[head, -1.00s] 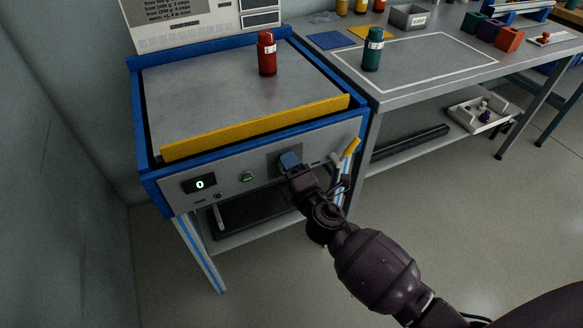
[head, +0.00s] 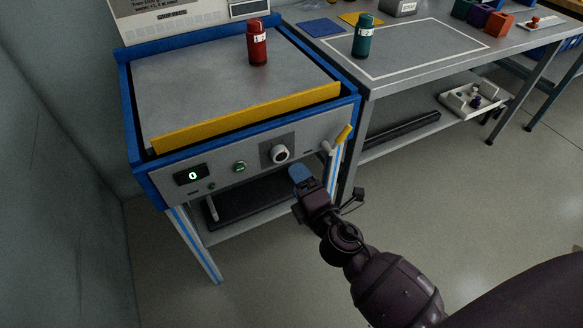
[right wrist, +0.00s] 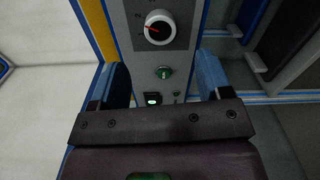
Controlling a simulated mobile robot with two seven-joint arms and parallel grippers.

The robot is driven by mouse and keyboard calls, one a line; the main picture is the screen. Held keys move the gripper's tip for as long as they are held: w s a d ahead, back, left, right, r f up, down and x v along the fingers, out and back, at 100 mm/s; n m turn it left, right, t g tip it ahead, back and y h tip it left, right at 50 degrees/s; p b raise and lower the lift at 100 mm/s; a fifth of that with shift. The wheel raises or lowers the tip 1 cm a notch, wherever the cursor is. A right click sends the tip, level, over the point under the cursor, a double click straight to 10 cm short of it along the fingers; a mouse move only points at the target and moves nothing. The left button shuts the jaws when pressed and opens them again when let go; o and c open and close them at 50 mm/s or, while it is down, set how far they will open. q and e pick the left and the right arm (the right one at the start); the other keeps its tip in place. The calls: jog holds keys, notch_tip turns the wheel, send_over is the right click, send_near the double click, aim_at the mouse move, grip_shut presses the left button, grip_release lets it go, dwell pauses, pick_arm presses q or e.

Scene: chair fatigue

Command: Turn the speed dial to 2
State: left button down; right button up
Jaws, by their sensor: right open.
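The speed dial (head: 280,154) is a round knob with a pale rim on a dark square plate on the machine's front panel. The display (head: 192,175) reads 0. My right gripper (head: 299,173) is just below and right of the dial, apart from it. In the right wrist view its two blue fingers (right wrist: 162,82) are spread with nothing between them. My left gripper is not in view.
A green button (head: 240,167) sits left of the dial. A yellow-handled lever (head: 341,138) is close on the right. A red bottle (head: 257,43) stands on the machine top behind a yellow bar (head: 248,117). A teal bottle (head: 363,36) stands on the neighbouring bench.

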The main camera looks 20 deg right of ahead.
jog(key=shift+s, duration=1.2)
